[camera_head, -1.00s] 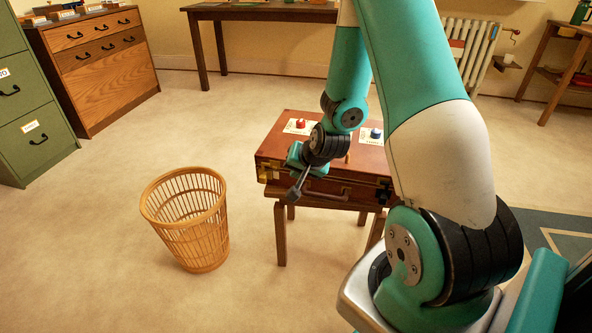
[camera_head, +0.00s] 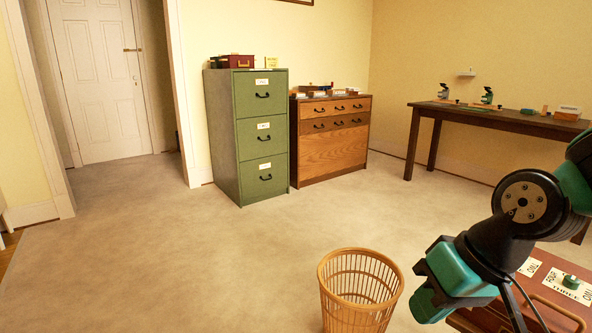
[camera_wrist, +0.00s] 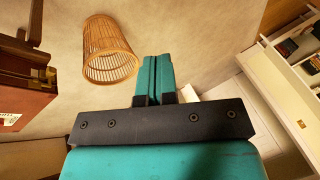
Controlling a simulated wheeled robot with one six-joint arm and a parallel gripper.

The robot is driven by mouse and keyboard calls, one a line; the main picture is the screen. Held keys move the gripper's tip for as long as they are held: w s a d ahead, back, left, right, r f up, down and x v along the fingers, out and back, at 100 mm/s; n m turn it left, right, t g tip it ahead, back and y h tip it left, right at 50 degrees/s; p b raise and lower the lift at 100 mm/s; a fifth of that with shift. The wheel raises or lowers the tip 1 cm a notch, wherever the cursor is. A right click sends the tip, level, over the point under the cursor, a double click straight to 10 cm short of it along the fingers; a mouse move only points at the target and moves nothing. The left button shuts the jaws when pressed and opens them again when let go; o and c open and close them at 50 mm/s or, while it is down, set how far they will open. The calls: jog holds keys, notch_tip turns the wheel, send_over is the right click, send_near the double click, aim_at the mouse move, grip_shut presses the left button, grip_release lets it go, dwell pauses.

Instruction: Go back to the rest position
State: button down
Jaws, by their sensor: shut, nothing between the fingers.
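My gripper (camera_wrist: 153,72) shows in the wrist view with its two teal fingers together and nothing between them. In the head view my gripper (camera_head: 432,290) hangs at the lower right, in front of the left part of a red-brown case (camera_head: 487,318). The wrist view shows it pointing out over open floor, apart from the wicker basket and the case. My arm covers part of the case.
The wicker basket (camera_head: 360,290) stands on the floor left of my gripper. A green filing cabinet (camera_head: 247,135), a wooden drawer chest (camera_head: 332,140) and a long table (camera_head: 500,122) stand behind. The floor at left is clear, towards a white door (camera_head: 98,80).

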jog(key=s+a+r+n+g, duration=0.25)
jog(key=s+r+n, duration=0.2)
jog(key=s, duration=0.55)
notch_tip(320, 180, up, 29)
jog(key=p, duration=2.9)
jog(key=shift+w+f+h, duration=0.2)
jog(key=shift+w+h, duration=0.1)
jog(key=shift+w, duration=0.15)
